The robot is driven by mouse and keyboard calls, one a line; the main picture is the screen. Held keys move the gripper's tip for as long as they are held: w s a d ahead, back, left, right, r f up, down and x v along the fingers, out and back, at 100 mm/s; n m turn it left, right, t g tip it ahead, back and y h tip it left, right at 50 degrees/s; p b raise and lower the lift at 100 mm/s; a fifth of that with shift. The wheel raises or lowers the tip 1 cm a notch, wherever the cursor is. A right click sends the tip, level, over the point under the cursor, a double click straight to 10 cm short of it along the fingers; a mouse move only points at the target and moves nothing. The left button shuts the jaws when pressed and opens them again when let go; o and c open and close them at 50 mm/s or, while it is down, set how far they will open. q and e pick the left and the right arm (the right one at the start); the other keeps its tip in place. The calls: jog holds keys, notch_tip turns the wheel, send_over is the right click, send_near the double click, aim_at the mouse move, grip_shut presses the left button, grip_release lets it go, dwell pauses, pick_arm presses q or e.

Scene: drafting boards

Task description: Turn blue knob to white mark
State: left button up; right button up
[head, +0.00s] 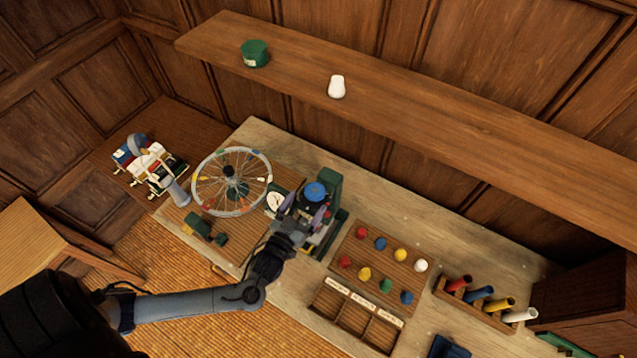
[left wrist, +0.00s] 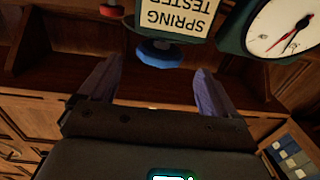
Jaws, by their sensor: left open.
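The blue knob (head: 315,191) sits on top of the green spring tester (head: 328,188) in the middle of the workbench. In the left wrist view the knob (left wrist: 158,54) is a blue disc just below the "SPRING TESTER" label (left wrist: 178,16). My left gripper (head: 312,212) is open at the tester, with its fingers close to the knob. In the left wrist view its fingers (left wrist: 152,90) stand apart, left and right of the knob and short of it, with nothing between them. I cannot make out the white mark. A white dial with a red needle (left wrist: 286,22) shows beside the label.
A spoked wheel (head: 232,181) stands left of the tester. Right of it are a board of coloured knobs (head: 372,264), a compartment tray (head: 357,314) and a rack of coloured tubes (head: 478,303). A shelf (head: 440,127) holds a green tin (head: 255,54) and a white object (head: 337,87).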

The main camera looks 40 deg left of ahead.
aim_at(315, 185)
pick_arm(q)
jog(key=p+x, duration=0.1)
jog(key=x, duration=0.6)
jog(key=shift+w+p, duration=0.3)
jog(key=shift+w, duration=0.1)
jog(key=c, duration=1)
jog(key=shift+o, duration=0.2)
jog(key=shift+n+y, duration=0.3)
jog(key=shift+y, duration=0.1)
jog(key=n+g+y+b, duration=0.1)
jog(key=y, duration=0.1)
jog(key=n+g+y+b, duration=0.1)
jog(key=n+y, duration=0.1)
jog(key=shift+s+a+f, duration=0.1)
jog(key=shift+a+f, duration=0.05)
jog(key=shift+s+a+n+g+y+b, duration=0.1)
jog(key=shift+a+n+g+y+b, duration=0.1)
jog(key=shift+n+g+y+b, duration=0.75)
jog(key=shift+n+g+y, duration=0.25)
jog(key=shift+n+y, duration=0.1)
jog(key=shift+y, duration=0.5)
jog(key=shift+a, duration=0.1)
